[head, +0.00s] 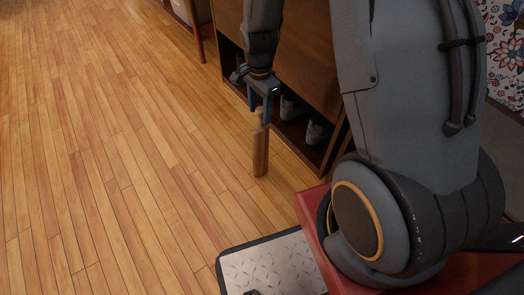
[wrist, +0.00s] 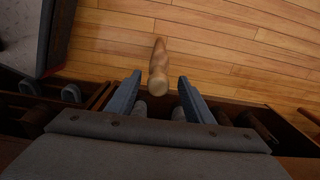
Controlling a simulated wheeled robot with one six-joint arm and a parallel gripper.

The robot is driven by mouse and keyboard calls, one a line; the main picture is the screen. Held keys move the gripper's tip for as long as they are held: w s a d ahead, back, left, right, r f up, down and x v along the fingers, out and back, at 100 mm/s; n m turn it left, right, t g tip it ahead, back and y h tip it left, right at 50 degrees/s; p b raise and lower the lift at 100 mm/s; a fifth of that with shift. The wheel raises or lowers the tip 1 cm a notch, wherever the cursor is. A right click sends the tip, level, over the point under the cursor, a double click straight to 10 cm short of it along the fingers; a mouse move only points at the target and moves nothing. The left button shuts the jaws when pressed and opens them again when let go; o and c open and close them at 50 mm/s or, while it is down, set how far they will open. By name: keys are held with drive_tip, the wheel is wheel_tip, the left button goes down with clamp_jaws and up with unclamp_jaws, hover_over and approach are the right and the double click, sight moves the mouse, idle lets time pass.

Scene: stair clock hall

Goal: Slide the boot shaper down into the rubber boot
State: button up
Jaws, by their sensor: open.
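The boot shaper (head: 260,152), a light-brown wooden piece with a narrow knobbed top, is upright in the head view, under my gripper (head: 261,112). My gripper is open, its blue fingers at the height of the shaper's top. In the wrist view the boot shaper (wrist: 158,68) shows its round end between the fingers of my gripper (wrist: 159,82), with a gap on each side. I cannot tell whether its foot touches the floor. No rubber boot is clearly visible in either view.
A brown wooden cabinet (head: 300,55) with shoes (head: 292,108) in its low opening stands right behind my gripper. A grey patterned tray (head: 275,268) with a black rim lies at the bottom; a small dark thing (head: 251,292) is cut off there. The wooden floor (head: 100,150) at left is clear.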

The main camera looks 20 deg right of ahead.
sight(260, 117)
wheel_tip(260, 117, down, 4)
drive_tip(key=shift+r+b, duration=0.2)
drive_tip(key=shift+b, duration=0.45)
clamp_jaws()
